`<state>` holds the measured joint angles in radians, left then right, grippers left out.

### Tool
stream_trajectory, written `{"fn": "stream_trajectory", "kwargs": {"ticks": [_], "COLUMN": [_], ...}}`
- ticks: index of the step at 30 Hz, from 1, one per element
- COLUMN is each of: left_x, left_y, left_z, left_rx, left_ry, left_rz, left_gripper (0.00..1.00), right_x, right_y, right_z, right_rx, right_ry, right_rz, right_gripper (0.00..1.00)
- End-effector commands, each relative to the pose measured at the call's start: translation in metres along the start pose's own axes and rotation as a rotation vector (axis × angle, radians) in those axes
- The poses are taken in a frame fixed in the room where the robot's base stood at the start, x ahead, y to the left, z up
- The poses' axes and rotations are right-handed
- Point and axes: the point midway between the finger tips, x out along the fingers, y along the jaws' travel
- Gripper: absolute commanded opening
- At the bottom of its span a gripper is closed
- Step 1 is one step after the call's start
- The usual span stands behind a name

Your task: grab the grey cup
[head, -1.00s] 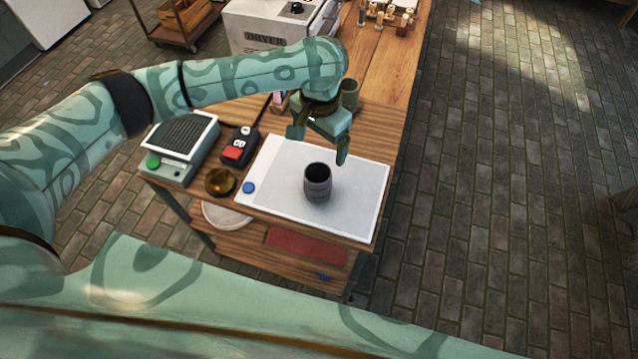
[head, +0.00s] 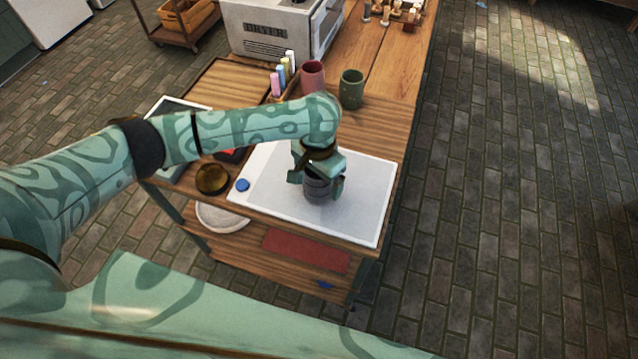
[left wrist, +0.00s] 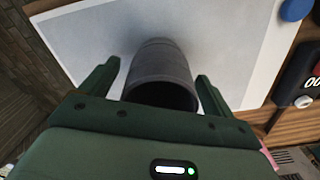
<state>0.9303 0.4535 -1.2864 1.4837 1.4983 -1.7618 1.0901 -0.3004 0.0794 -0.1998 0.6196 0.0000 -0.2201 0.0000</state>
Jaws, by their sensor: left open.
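The grey cup (head: 318,190) stands upright on the white board (head: 365,212) on the wooden table. My left gripper (head: 318,184) is over the cup from above, with its fingers on either side of it. In the left wrist view the cup (left wrist: 160,68) sits between the two open fingers of the gripper (left wrist: 156,85), with a gap on each side. The gripper hides the cup's top in the head view. My right gripper is not in view.
A blue button (head: 242,185) and a brass bowl (head: 213,179) are left of the cup. A pink cup (head: 313,77) and a green cup (head: 351,89) stand behind my arm. Several coloured markers (head: 283,74) stand beside them. The board's right side is clear.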

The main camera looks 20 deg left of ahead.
Motion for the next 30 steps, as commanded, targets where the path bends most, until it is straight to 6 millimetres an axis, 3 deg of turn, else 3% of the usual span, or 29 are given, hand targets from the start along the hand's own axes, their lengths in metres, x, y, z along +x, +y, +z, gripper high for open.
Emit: {"fn": "stream_trajectory", "kwargs": {"ticks": [1, 7, 8, 13, 15, 23, 30], "left_x": [0.007, 0.005, 0.005, 0.005, 0.004, 0.002, -0.028], "left_y": [0.000, 0.000, 0.000, 0.000, 0.000, 0.000, 0.000], "left_z": [0.000, -0.001, -0.001, -0.001, -0.001, -0.001, -0.002], "left_rx": [0.000, 0.000, 0.000, 0.000, 0.000, 0.000, 0.000], "left_ry": [0.000, 0.003, 0.003, 0.003, 0.004, 0.004, 0.006], "left_rz": [0.000, -0.001, -0.001, -0.001, -0.001, -0.001, 0.000], "left_gripper": [0.88, 0.88, 0.83, 0.36, 0.25, 0.25, 0.25], "right_x": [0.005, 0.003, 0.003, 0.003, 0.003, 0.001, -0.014], "right_y": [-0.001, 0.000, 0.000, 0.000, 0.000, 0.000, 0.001], "right_z": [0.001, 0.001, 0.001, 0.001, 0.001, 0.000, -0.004], "right_rx": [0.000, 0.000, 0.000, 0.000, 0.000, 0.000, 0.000], "right_ry": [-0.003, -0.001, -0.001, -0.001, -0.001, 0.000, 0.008], "right_rz": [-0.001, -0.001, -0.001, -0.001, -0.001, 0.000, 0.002], "right_gripper": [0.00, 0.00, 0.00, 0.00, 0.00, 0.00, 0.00]}}
